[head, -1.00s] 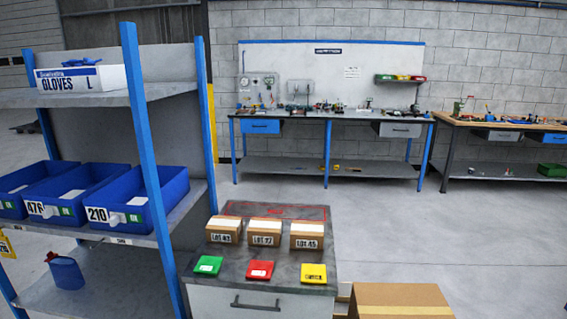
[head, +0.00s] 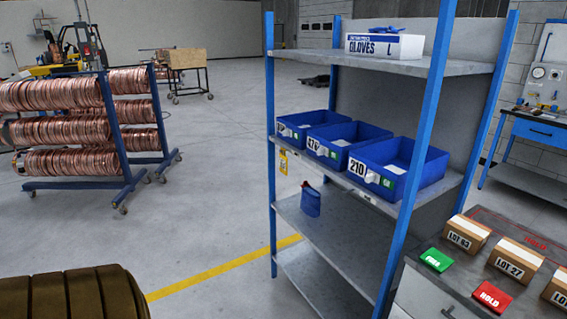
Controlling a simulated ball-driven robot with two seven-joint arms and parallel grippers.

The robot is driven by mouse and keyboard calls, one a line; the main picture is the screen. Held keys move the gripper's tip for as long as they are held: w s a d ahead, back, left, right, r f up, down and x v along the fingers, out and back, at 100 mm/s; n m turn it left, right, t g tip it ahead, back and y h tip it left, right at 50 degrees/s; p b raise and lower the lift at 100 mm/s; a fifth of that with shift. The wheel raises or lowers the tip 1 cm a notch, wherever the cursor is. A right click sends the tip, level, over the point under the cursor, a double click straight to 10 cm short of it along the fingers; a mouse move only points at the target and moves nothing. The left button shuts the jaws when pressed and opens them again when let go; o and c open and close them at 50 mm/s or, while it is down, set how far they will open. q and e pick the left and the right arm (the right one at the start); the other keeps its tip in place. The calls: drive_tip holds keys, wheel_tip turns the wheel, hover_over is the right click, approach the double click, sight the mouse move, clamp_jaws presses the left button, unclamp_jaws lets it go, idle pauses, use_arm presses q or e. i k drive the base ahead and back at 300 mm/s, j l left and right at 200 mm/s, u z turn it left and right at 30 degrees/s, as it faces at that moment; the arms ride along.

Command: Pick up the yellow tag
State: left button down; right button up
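A small yellow tag (head: 283,162) hangs at the left front corner of the blue-posted shelf rack (head: 335,213), just below the shelf with the blue bins. A yellow card, seen earlier on the grey cabinet beside a red and a green card, is outside the view now. The green card (head: 436,260) and the red card (head: 491,296), which reads HOLD, lie flat on the cabinet top. Neither of my grippers is in view.
Several blue bins (head: 400,171) stand on the middle shelf. Cartons with LOT labels (head: 466,234) sit on the cabinet. A copper coil rack (head: 85,120) stands at left. A brown ribbed object (head: 75,296) fills the lower left corner. The floor between is clear.

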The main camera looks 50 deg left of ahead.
sight(282, 158)
drive_tip(key=u, duration=1.6)
drive_tip(key=i+j+z, duration=0.2)
drive_tip(key=i, duration=0.55)
